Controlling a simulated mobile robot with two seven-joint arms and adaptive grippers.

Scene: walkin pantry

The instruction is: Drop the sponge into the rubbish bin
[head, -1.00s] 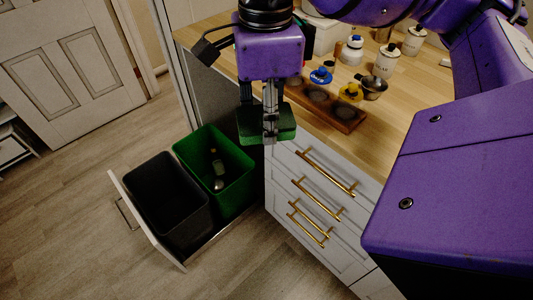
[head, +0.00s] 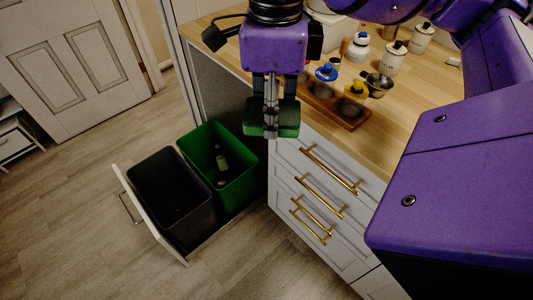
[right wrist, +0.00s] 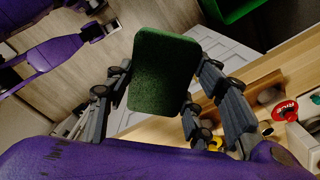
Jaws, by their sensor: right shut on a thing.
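The green sponge (head: 254,118) is held in my right gripper (head: 271,126), which points down beside the counter's front edge. The sponge also fills the middle of the right wrist view (right wrist: 163,72), between the two fingers. A pull-out drawer holds a black bin (head: 160,185) and, to its right, a green bin (head: 240,188). In the head view the sponge appears up and to the right of the green bin. A bottle and another small item lie inside the green bin. My left gripper (right wrist: 98,32) seems to show at the upper left of the right wrist view; its jaws are unclear.
The floor left of the bins is clear, towards a panelled door (head: 75,60).

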